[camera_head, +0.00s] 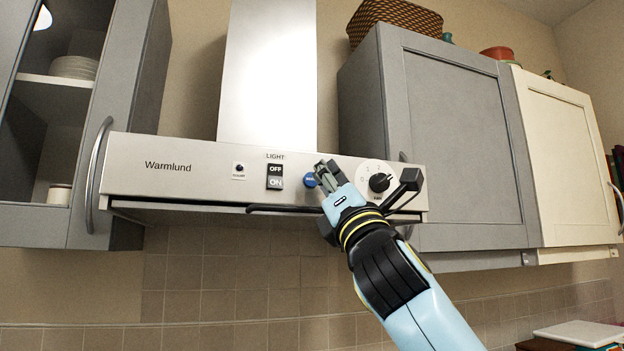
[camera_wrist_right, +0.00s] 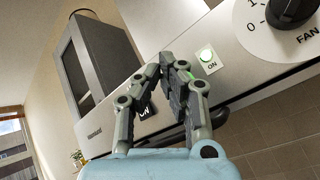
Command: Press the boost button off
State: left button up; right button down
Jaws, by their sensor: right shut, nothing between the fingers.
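The round blue button (camera_head: 309,180) sits on the steel hood panel between the light switch and the fan dial; its lettering is too small to read. My right gripper (camera_head: 322,170) is shut and empty, its fingertips at the button's right side and partly covering it. I cannot tell whether they touch it. In the right wrist view the gripper (camera_wrist_right: 169,62) hides the blue button. My left gripper is not in view.
The hood panel (camera_head: 200,180) also carries a black-and-white light switch (camera_head: 275,177), a small dark knob (camera_head: 239,168) and a fan dial (camera_head: 380,182) close to my right gripper. Grey cabinets (camera_head: 455,130) flank the hood. A dark rail runs below the panel.

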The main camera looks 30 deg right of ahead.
jog(key=shift+s+a+p, duration=0.2)
jog(key=shift+s, duration=0.7)
jog(key=shift+s+a+p, duration=0.2)
jog(key=shift+s+p, duration=0.05)
jog(key=shift+s, duration=0.65)
jog(key=shift+s+a+p, duration=0.2)
jog(key=shift+s, duration=0.7)
